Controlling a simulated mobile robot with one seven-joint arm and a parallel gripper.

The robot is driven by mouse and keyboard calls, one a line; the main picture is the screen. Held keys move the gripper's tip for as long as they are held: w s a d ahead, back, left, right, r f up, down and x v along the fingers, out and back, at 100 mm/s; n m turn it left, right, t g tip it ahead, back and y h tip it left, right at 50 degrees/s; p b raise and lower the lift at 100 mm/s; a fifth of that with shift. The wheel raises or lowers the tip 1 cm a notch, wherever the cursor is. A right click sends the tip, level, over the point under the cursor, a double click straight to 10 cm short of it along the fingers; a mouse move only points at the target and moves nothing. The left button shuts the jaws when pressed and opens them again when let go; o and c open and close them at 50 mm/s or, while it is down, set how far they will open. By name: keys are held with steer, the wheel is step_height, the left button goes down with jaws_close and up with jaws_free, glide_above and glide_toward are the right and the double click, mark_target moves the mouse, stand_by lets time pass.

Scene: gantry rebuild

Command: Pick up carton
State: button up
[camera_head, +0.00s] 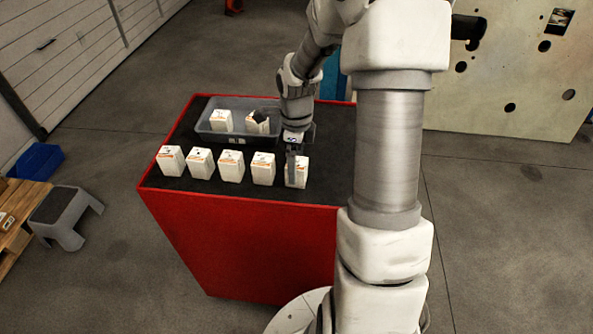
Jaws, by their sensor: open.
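Several white cartons with orange marks stand in a row along the near edge of a red table with a black top (325,185). From the left they begin with one carton (171,160), and the rightmost carton (302,174) is at my gripper. My gripper (291,174) is open and points down, with a finger in front of or beside that rightmost carton. I cannot tell whether it touches the carton. Two more cartons sit in a clear grey bin behind the row: one upright (221,120) and one tilted with a dark top (257,123).
The clear bin (209,136) stands at the table's back, left of my arm. A grey step stool (68,215), a blue crate (37,163) and a wooden pallet (17,214) are on the floor at left. A beige panel with holes (500,85) stands at the back right.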

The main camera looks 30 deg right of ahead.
steer(key=shift+f, duration=1.95)
jaws_close()
